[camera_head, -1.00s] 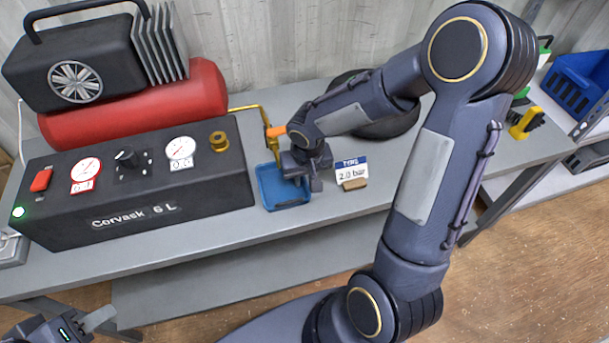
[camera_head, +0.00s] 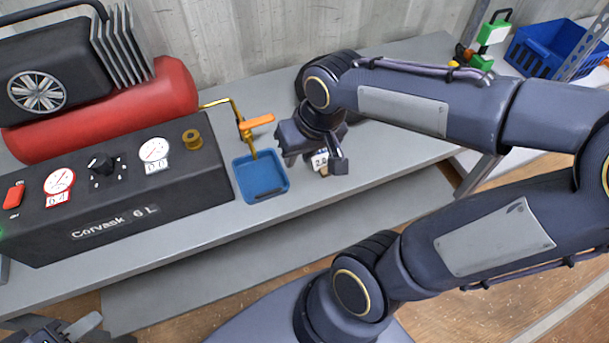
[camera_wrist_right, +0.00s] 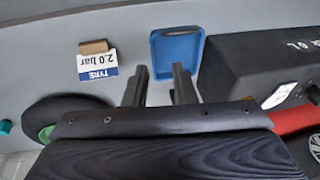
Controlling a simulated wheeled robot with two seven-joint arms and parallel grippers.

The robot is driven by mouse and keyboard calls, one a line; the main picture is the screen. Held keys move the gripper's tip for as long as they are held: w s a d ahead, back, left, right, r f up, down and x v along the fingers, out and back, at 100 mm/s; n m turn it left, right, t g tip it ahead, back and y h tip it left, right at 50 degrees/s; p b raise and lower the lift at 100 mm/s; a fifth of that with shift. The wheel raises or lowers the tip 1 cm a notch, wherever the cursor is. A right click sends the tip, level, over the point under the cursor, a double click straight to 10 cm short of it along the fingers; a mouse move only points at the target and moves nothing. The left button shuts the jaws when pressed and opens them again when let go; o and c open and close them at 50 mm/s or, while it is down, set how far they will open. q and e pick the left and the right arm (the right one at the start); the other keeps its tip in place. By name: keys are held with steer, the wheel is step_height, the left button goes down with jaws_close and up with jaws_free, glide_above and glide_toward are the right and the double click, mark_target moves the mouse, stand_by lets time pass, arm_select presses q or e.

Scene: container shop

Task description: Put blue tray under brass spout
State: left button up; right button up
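The blue tray (camera_head: 262,193) is a shallow square tray lying flat on the grey bench, right of the black control box; it also shows in the right wrist view (camera_wrist_right: 178,52). The brass spout (camera_head: 253,152) comes from the red tank and bends down, its tip over the tray's back part in the head view. My right gripper (camera_head: 312,168) is just right of the tray and apart from it. In the right wrist view its two fingers (camera_wrist_right: 159,85) are spread with nothing between them. My left gripper (camera_head: 78,328) is partly cut off at the lower left.
An orange valve handle (camera_head: 258,121) sits on the spout pipe. A tyre card (camera_wrist_right: 97,66) on a small wooden block stands near the right gripper. A black tyre (camera_wrist_right: 62,112) lies behind it. The control box (camera_head: 110,200) borders the tray's left.

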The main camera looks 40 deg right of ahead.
steer(key=s+a+t+y, duration=0.2)
steer(key=s+a, duration=0.1)
steer(key=s, duration=0.4)
steer(key=shift+s+a+r+n, duration=0.2)
steer(key=shift+s+r+n, duration=0.1)
steer(key=shift+r+n, duration=0.15)
